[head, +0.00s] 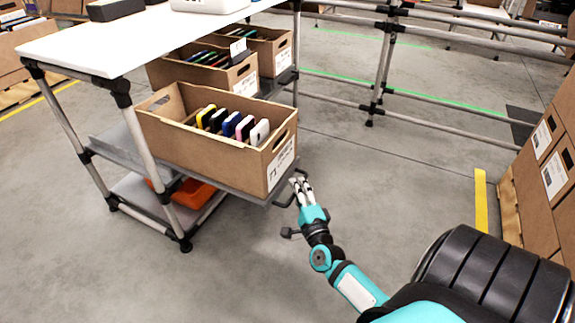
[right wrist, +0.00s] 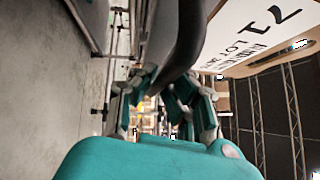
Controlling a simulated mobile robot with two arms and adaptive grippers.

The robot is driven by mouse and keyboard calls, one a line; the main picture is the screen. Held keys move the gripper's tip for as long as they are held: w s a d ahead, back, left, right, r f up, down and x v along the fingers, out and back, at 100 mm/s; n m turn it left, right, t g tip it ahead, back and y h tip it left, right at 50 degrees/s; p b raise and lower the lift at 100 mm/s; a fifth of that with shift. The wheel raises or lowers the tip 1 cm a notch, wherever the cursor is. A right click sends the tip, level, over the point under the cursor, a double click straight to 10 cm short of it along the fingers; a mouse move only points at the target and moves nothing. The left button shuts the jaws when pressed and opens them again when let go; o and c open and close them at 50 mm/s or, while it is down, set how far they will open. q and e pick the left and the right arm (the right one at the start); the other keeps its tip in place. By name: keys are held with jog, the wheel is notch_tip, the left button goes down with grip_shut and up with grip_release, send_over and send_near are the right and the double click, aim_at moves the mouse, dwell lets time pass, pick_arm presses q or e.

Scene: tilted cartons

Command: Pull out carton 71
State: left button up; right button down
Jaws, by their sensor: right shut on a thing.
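Carton 71 (head: 200,150) is an open brown box on a tilted grey pull-out shelf (head: 240,190) below the white tabletop. Its front label (head: 281,163) reads 71, and the label also shows in the right wrist view (right wrist: 262,30). Several phone-like items (head: 232,124) stand in a row inside it. My right gripper (head: 301,185) is at the shelf's front right corner, just below the carton's label end. In the right wrist view its fingers (right wrist: 165,85) are shut around a dark curved handle bar (right wrist: 183,42). My left gripper is not in view.
Two more cartons (head: 205,78) (head: 265,52) with items sit on shelves behind. An orange bin (head: 190,192) lies low under the shelf. Stacked cartons (head: 545,160) stand at the right. A pipe rail (head: 375,90) runs behind. The floor between is clear.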

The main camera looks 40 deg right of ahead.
jog(key=shift+s+d+f, duration=0.1)
jog(key=shift+s+f, duration=0.2)
jog(key=shift+s, duration=0.3)
jog(key=c, duration=1.4)
grip_release()
jog(key=shift+r, duration=0.15)
jog(key=v, duration=1.2)
